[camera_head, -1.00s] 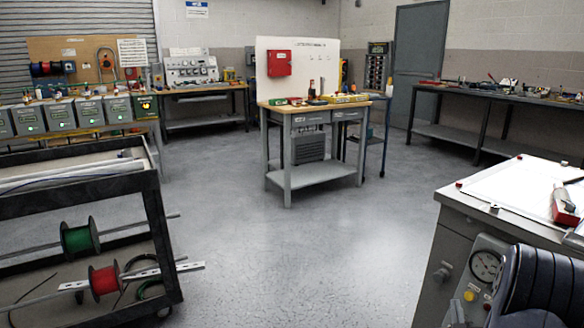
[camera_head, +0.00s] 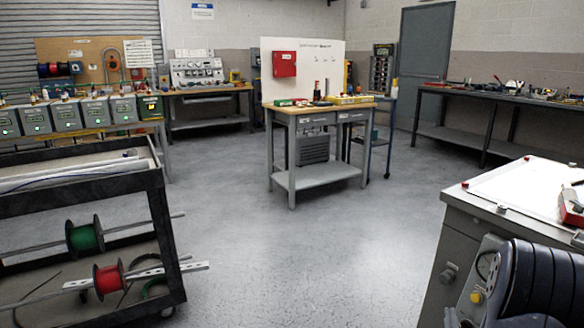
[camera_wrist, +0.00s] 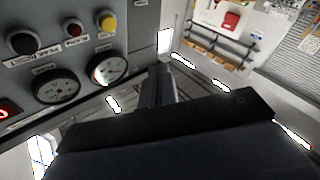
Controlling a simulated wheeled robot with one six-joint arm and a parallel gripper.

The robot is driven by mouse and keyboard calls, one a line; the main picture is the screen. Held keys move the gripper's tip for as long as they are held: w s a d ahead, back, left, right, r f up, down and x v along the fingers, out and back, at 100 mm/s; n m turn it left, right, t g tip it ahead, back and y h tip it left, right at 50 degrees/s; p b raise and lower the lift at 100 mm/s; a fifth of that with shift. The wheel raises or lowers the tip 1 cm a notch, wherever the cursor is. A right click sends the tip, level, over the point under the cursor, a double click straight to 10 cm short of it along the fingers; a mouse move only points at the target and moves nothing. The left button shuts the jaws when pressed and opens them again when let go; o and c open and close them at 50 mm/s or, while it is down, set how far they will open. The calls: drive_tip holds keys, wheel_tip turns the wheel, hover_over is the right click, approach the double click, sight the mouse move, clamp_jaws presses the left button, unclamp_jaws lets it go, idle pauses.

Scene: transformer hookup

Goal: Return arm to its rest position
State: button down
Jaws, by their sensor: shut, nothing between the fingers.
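My arm (camera_head: 530,285) shows as a dark ribbed link at the lower right of the head view, in front of a grey cabinet. My gripper (camera_wrist: 158,82) shows in the wrist view as dark fingers close together at the middle, above a broad dark body that fills the bottom. It is shut and holds nothing. My gripper is not seen in the head view.
The cabinet's white top (camera_head: 525,190) carries a red-and-grey tool (camera_head: 572,207). A panel with gauges (camera_wrist: 108,68) is close at the wrist view's left. A spool cart (camera_head: 158,200) stands left, a workbench (camera_head: 318,182) mid-room; floor between is clear.

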drive_tip(key=w+d, duration=0.1)
drive_tip(key=d+f+b, duration=0.1)
drive_tip(key=d, duration=0.1)
drive_tip(key=w+d+b, duration=0.1)
drive_tip(key=shift+w+d+f, duration=0.2)
drive_tip(key=shift+w+d, duration=0.05)
drive_tip(key=shift+w, duration=0.1)
drive_tip(key=shift+b, duration=0.85)
drive_tip(key=r+p, duration=0.1)
drive_tip(key=p, duration=0.2)
drive_tip(key=p, duration=0.2)
drive_tip(key=shift+p, duration=0.3)
